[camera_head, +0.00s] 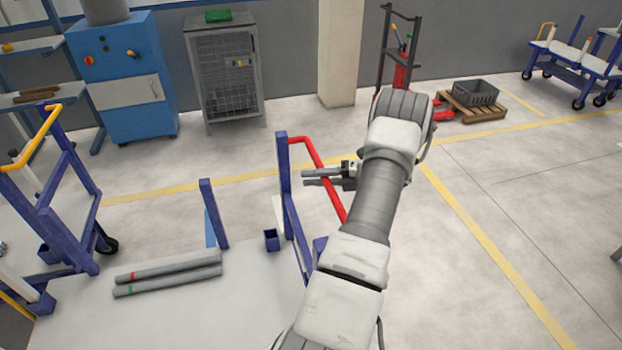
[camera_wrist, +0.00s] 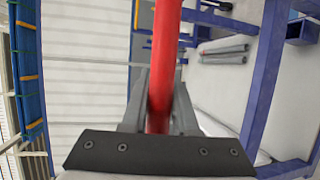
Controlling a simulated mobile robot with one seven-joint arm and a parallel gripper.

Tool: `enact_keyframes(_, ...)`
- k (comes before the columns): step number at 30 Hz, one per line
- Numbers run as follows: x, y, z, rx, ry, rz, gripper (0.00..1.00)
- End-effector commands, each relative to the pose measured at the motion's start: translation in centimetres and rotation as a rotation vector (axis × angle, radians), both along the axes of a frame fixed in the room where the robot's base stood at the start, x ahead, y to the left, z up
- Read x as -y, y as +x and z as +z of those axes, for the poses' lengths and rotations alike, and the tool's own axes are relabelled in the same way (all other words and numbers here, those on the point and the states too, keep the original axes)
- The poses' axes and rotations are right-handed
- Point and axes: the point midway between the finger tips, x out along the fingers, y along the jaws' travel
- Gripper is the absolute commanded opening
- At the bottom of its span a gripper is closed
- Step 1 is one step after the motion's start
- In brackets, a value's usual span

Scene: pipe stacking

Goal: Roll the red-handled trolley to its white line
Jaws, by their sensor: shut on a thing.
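The red handle (camera_head: 331,185) belongs to a blue-framed trolley (camera_head: 285,190) in the middle of the head view. My gripper (camera_head: 310,178) reaches across this handle from the right. In the wrist view the red handle (camera_wrist: 160,65) runs between the two fingers of my gripper (camera_wrist: 158,105), which are shut on it. The trolley's blue frame (camera_wrist: 262,90) stands to the right there. My arm hides much of the trolley's right side in the head view. I cannot make out the white line for certain in either view.
Two grey pipes (camera_head: 168,275) lie on a pale surface at lower left; they also show in the wrist view (camera_wrist: 224,55). A trolley with a yellow handle (camera_head: 35,140) stands at left. A pallet with a dark crate (camera_head: 475,93) is at back right. Floor right of my arm is clear.

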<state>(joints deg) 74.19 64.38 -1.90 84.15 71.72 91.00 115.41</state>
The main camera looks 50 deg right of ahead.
Motion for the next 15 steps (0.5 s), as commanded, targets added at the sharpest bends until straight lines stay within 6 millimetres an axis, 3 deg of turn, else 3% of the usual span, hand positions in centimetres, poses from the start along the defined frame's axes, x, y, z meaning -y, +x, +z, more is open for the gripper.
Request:
enact_keyframes(11, 0.54, -0.25, 0.12, -0.001, -0.01, -0.01, 0.0)
enact_keyframes(12, 0.54, -0.26, 0.13, -0.001, -0.01, -0.009, 0.34)
enact_keyframes(15, 0.47, -0.23, 0.11, -0.001, -0.008, -0.007, 0.53)
